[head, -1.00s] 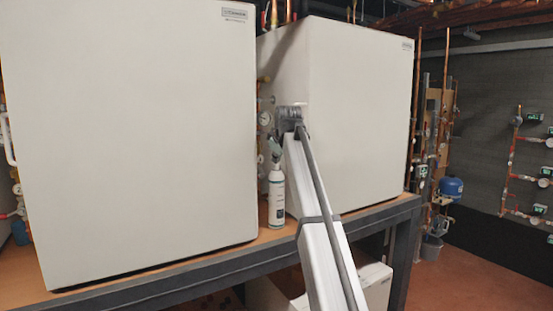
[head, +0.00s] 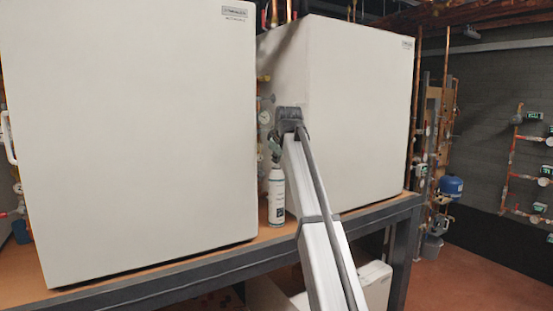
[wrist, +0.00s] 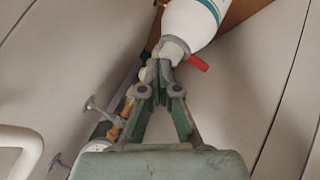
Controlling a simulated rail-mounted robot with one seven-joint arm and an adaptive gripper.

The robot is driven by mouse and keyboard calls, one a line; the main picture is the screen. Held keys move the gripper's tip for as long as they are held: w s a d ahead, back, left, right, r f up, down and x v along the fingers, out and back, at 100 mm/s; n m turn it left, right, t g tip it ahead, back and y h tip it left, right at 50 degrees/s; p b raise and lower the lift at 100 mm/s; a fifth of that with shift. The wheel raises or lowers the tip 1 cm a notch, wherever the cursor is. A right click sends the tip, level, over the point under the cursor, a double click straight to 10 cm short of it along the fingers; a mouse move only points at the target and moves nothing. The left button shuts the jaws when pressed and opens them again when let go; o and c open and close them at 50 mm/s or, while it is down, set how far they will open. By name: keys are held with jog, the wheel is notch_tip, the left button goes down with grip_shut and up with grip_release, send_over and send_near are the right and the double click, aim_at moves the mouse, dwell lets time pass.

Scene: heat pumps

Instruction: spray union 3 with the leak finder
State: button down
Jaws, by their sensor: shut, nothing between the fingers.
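The leak finder is a white spray can (head: 276,198) with a teal-banded label. It stands upright on the wooden shelf in the gap between two big white units. In the wrist view the can (wrist: 193,20) is at the top, with a red part (wrist: 197,63) near its neck. My gripper (head: 275,158) is just above the can's top in the head view. In the wrist view my gripper (wrist: 165,62) has its green-grey fingers closed together at the can's top end, with nothing held between them. Whether the tips touch the can is unclear. I cannot make out which fitting is union 3.
The left white unit (head: 130,140) and right white unit (head: 360,115) leave a narrow gap. Gauges and copper fittings (head: 264,117) line its back. A pale curved handle (wrist: 20,150) shows at lower left in the wrist view. The shelf's dark edge (head: 180,272) runs in front.

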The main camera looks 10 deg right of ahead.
jog(key=shift+w+r, duration=0.1)
dwell(0.3)
jog(key=shift+r+p, duration=0.35)
jog(key=shift+r, duration=0.45)
jog(key=shift+r+p, duration=0.75)
jog(key=shift+r, duration=1.55)
